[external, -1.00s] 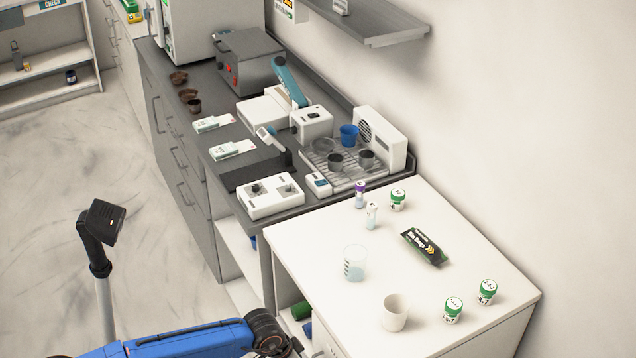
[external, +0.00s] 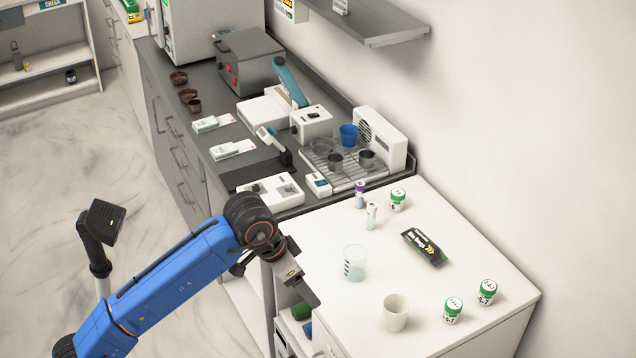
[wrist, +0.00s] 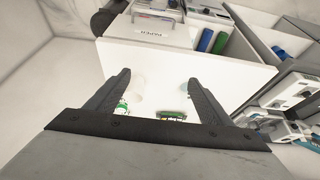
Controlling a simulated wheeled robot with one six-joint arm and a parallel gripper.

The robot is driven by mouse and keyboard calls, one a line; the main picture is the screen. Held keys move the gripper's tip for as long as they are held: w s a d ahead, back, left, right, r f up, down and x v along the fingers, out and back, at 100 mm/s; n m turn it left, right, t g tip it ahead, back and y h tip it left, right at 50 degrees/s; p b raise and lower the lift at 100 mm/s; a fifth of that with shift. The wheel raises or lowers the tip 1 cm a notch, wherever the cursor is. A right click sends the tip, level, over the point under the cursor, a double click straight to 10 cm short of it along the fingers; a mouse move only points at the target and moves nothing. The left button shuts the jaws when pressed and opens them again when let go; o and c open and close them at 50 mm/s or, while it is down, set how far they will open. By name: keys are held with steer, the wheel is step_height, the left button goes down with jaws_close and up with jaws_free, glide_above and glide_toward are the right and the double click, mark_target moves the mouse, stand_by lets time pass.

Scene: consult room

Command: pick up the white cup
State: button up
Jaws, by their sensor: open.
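The white cup (external: 395,312) stands upright on the white tabletop (external: 440,325), near its front part, in the external view. In the wrist view a faint pale round shape (wrist: 137,84) between the fingers may be the cup; it blends into the white surface. My gripper (external: 308,292) is at the left edge of the table, left of the cup and apart from it. The wrist view shows my gripper (wrist: 157,80) with its two dark fingers spread and nothing held between them.
A clear beaker (external: 355,262) stands behind and left of the cup. Green-labelled jars (external: 453,310) stand to its right. A dark counter with equipment (external: 270,195) adjoins the table. Open shelving lies below the tabletop.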

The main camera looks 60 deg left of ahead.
step_height(320, 180, up, 3)
steer(key=m+h, duration=0.3)
steer(key=m, duration=0.4)
glide_above(403, 315)
steer(key=s+a, duration=0.6)
steer(key=a, duration=0.1)
step_height(403, 315, down, 6)
steer(key=x, duration=1.1)
steer(key=w+x, duration=0.1)
steer(key=x, duration=0.5)
steer(key=shift+d+r, duration=0.25)
steer(key=shift+r, duration=0.1)
steer(key=c, duration=1.1)
